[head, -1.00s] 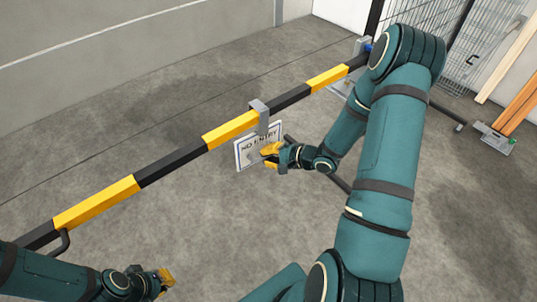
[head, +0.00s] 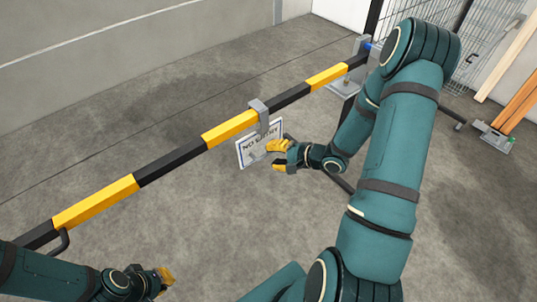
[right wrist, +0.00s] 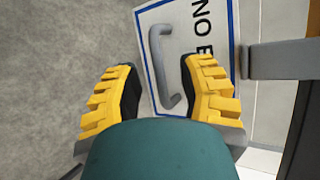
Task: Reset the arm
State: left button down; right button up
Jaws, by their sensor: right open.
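A white "NO ENTRY" sign (head: 249,153) with a blue border hangs from a grey bracket (head: 258,108) on the striped barrier bar. The sign has a grey handle (right wrist: 160,68) on its face, seen in the right wrist view. My right gripper (head: 278,152) is just in front of the sign. In the right wrist view, its yellow fingers (right wrist: 158,78) are spread wide, with the handle ahead between them and nothing gripped. My left gripper (head: 168,280) is at the bottom left, below the bar; its jaw opening is too small to make out.
The black and yellow barrier bar (head: 95,203) runs diagonally from lower left to a post (head: 349,82) at upper right. A mesh fence (head: 485,40) and leaning planks (head: 519,102) stand at the right. Grey floor around the bar is clear.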

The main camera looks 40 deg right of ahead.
jog(key=v, duration=0.9)
jog(key=shift+s, duration=0.15)
jog(key=shift+d, duration=0.1)
jog(key=w+a+f+n+g+h, duration=0.2)
jog(key=w+a+f+n+g, duration=0.15)
jog(key=a+f, duration=0.85)
jog(key=s+a+f+n+g, duration=0.4)
jog(key=s+a, duration=0.2)
jog(key=a, duration=0.1)
jog(key=s+a+f+n+g, duration=0.3)
jog(key=s+a+n+g, duration=0.1)
jog(key=s+a, duration=0.3)
jog(key=w+a+r+n+t, duration=0.1)
jog(key=w+a+r+t, duration=0.1)
jog(key=w+r, duration=0.3)
jog(key=shift+a, duration=0.15)
jog(key=shift+w+n, duration=0.15)
jog(key=shift+n, duration=0.1)
dwell(0.3)
